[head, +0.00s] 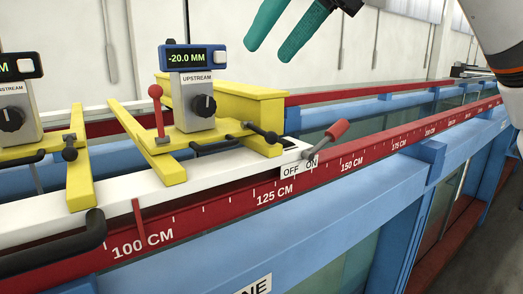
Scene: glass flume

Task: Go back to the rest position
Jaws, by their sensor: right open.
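My right gripper (268,51) is at the top middle, with its two green fingers apart and nothing between them. It hangs in the air above and to the right of the upstream gauge (190,88), which reads -20.0 MM and stands on a yellow carriage (218,139). The gripper looks clear of the gauge and the carriage. My left gripper is out of view.
A red-handled switch lever (325,138) marked OFF and ON sits on the flume's near rail (365,145). A second gauge (14,100) stands at the left edge. A red-knobbed lever (156,110) rises from the carriage. A pale wall (220,22) is behind.

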